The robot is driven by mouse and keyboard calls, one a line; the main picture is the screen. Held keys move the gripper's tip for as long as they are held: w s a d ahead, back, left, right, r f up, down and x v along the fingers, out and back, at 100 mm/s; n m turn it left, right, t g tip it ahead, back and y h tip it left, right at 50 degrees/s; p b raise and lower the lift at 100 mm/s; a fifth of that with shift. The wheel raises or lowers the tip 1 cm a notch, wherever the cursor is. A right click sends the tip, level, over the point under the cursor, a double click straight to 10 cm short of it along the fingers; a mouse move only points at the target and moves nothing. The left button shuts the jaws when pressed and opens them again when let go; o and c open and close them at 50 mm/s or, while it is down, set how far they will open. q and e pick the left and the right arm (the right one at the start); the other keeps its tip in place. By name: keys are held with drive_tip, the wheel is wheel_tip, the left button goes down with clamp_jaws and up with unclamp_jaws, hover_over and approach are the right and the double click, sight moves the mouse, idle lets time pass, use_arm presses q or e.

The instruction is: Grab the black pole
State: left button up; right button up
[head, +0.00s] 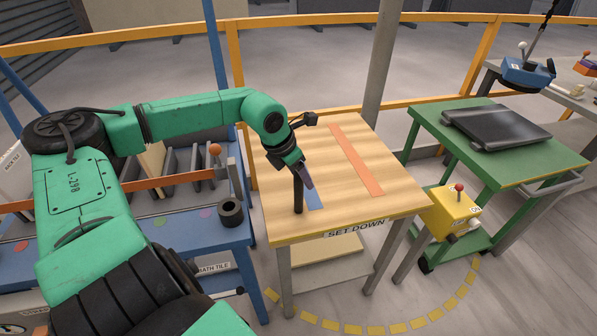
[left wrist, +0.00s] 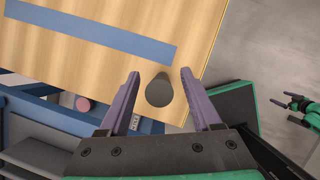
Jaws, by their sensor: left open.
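The black pole (head: 298,196) stands upright on the wooden table (head: 400,190), beside a blue strip near the table's left front part. In the left wrist view I see the pole's round end (left wrist: 159,92) from above. My left gripper (head: 302,177) is open, tilted downward at the pole. In the left wrist view the purple fingers (left wrist: 159,78) are on either side of the pole, with a visible gap on each side. A small green and black arm end (left wrist: 298,108), which looks like my right gripper, shows at the right edge; its jaws are too small to judge.
An orange strip (head: 355,158) lies across the table, marked SET DOWN in front. A blue bench (head: 190,235) with a dark ring (head: 231,211) stands left. A green cart (head: 545,166) and a yellow box (head: 452,212) stand right. Yellow railings (head: 320,25) run behind.

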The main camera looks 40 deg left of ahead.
use_arm(q)
drive_tip(key=shift+b+x, duration=0.35)
drive_tip(key=shift+x, duration=0.75)
drive_tip(key=shift+r, duration=0.1)
clamp_jaws()
